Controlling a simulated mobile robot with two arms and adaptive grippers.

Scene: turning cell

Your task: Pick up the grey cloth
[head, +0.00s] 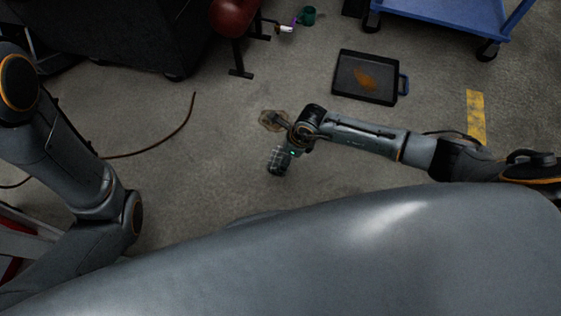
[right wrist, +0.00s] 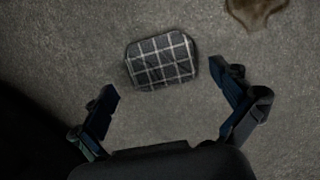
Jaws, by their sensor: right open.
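The grey cloth (right wrist: 161,61) is a dark grey folded pad with white check lines. It lies flat on the concrete floor in the right wrist view, ahead of and partly between the open fingers. In the head view the checked cloth (head: 276,162) shows in part at the lower end of my right gripper (head: 287,157), which hides some of it. My right gripper (right wrist: 165,82) is open and empty, with gaps between the cloth and both fingers. Its height above the floor is hard to judge. My left arm is at the left of the head view; its gripper is out of sight.
A black tray (head: 345,92) with a rusty stain, a blue cart (head: 450,15), a red stool (head: 232,17) and a thin brown cable (head: 178,132) are around. Floor left of the cloth is clear.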

